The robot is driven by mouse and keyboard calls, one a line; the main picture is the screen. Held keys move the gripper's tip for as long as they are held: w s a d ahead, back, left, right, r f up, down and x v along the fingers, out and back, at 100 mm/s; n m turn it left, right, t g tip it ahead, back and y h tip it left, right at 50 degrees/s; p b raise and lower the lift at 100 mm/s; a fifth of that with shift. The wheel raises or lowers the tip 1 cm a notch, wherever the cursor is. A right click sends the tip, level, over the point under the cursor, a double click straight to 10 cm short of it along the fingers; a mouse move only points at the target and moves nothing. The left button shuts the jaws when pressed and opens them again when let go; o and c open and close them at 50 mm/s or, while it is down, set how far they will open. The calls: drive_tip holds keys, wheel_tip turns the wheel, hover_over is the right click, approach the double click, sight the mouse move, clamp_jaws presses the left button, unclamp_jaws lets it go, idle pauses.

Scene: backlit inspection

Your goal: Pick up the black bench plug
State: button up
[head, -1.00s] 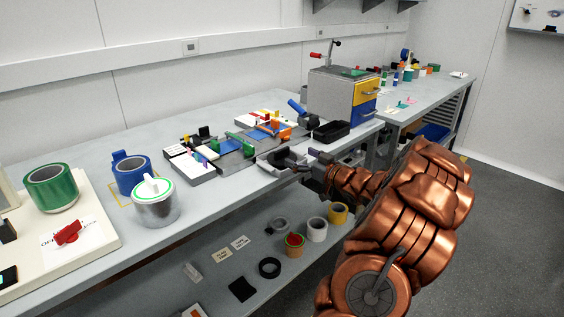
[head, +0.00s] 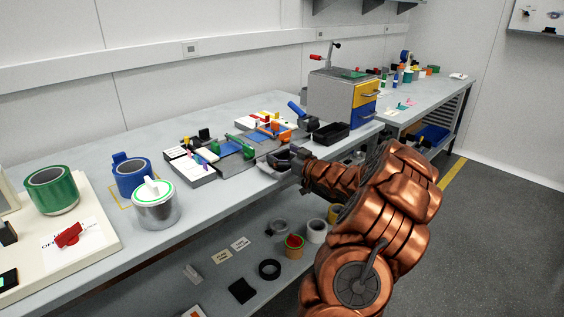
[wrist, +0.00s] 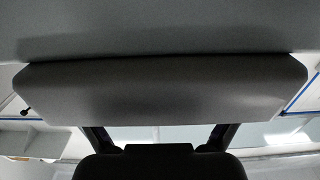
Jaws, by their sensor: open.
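A small black upright piece (head: 204,134), which may be the black bench plug, stands at the back of the left white fixture tray on the bench; I cannot be sure of it. My gripper (head: 280,160) is at the bench's front edge, to the right of and nearer than that piece, with a clear gap between them. Its jaws are open, and I see nothing held. In the wrist view a broad grey surface (wrist: 160,88) fills the middle, and dark gripper parts show at the bottom. No plug can be made out there.
Fixture trays with coloured pieces (head: 235,148) lie just left of my gripper. A black bin (head: 331,133) and a grey drawer cabinet (head: 338,96) stand behind it. The lower shelf holds several rolls (head: 270,269).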

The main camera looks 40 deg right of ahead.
drive_tip(key=shift+c, duration=0.4)
drive_tip(key=c, duration=1)
drive_tip(key=shift+r, duration=0.1)
drive_tip(key=shift+c, duration=0.2)
